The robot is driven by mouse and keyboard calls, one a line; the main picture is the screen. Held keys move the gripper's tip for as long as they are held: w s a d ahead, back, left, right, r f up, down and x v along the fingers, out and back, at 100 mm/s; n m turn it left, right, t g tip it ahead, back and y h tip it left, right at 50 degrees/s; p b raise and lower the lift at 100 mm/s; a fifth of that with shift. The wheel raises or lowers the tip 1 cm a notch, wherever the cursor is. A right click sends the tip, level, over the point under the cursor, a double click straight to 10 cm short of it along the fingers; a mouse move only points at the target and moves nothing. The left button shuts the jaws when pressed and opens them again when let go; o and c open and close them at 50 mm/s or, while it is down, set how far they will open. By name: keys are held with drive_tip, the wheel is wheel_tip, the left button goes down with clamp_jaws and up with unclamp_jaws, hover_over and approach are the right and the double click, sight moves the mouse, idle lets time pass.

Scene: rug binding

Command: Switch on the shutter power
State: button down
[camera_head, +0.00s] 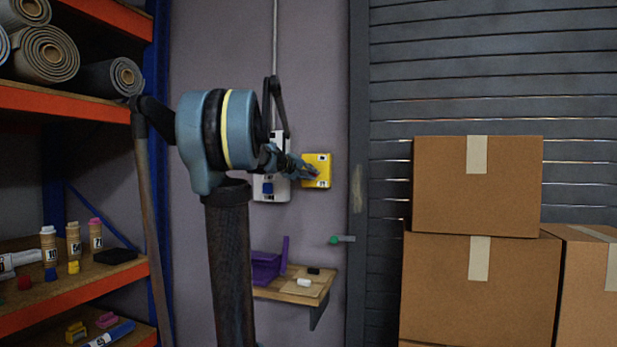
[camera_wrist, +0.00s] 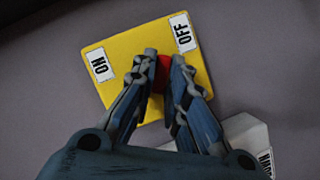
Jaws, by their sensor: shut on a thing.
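The shutter power switch is a yellow plate (camera_head: 324,163) on the purple-grey wall, left of the shutter. In the wrist view the plate (camera_wrist: 118,56) looks tilted, with an ON label (camera_wrist: 98,65) at left and an OFF label (camera_wrist: 183,33) at upper right. A red knob (camera_wrist: 162,72) sits in its middle, between my fingers. My gripper (camera_wrist: 164,60) is shut on the red knob, one finger on each side. My gripper (camera_head: 312,173) also reaches the plate in the head view. The fingers hide much of the knob, so I cannot tell which way it points.
A white control box (camera_head: 281,188) with a blue part is just left of the plate. Below is a small wooden shelf (camera_head: 318,277) with a purple holder (camera_head: 266,266). Cardboard boxes (camera_head: 478,185) stand before the grey shutter (camera_head: 490,60). Orange-edged shelving (camera_head: 70,102) with rolls is at left.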

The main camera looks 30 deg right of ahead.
drive_tip(key=shift+m+y, duration=0.5)
drive_tip(key=shift+m, duration=0.3)
drive_tip(key=shift+f, duration=0.1)
drive_tip(key=c, duration=1.6)
unclamp_jaws()
drive_tip(key=v, duration=1.2)
drive_tip(key=shift+s+f, duration=0.1)
